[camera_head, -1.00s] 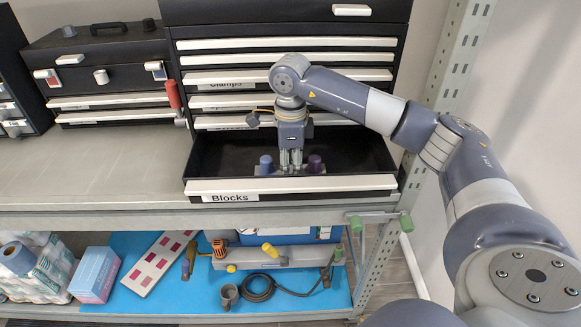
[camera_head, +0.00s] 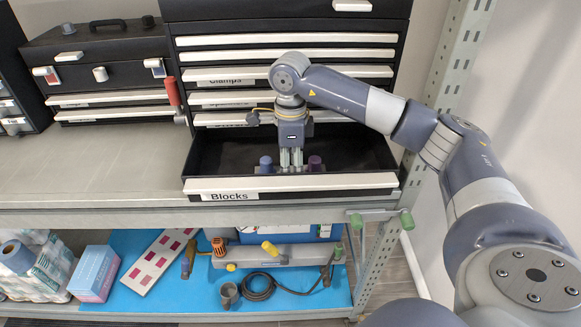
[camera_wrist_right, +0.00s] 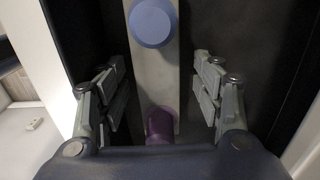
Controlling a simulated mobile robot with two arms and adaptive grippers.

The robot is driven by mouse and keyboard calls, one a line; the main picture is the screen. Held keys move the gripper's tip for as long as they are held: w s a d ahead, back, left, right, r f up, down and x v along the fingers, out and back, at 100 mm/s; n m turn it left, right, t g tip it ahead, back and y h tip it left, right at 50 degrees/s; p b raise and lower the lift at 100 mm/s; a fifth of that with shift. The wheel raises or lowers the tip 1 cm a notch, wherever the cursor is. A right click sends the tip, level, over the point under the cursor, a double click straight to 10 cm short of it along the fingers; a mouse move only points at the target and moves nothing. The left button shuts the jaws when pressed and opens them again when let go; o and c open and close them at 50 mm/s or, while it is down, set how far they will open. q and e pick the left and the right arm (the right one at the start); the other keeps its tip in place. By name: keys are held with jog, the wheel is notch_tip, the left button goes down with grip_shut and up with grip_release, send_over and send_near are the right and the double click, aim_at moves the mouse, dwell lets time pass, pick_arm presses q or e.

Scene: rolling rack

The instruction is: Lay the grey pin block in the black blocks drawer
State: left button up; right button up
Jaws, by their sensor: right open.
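The grey pin block (camera_wrist_right: 152,85) lies inside the open black blocks drawer (camera_head: 220,148). It is a pale grey bar with a blue round pin (camera_wrist_right: 151,22) and a purple pin (camera_wrist_right: 160,124). In the head view the blue pin (camera_head: 265,163) and the purple pin (camera_head: 315,163) show on either side of my right gripper (camera_head: 291,163). My right gripper points down into the drawer. In the right wrist view its fingers (camera_wrist_right: 161,95) are open, one on each side of the bar, with a gap to it. My left gripper is not in view.
The drawer front (camera_head: 330,183) carries a "Blocks" label. Closed drawers, one labelled Clamps, are stacked above it. A red-handled tool (camera_head: 173,95) hangs at the cabinet's left side. The worktop (camera_head: 90,160) to the left is bare. A shelf below holds several tools on a blue mat (camera_head: 200,291).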

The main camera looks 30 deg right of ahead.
notch_tip(320, 180, up, 12)
jog(key=shift+f, duration=0.15)
dwell(0.7)
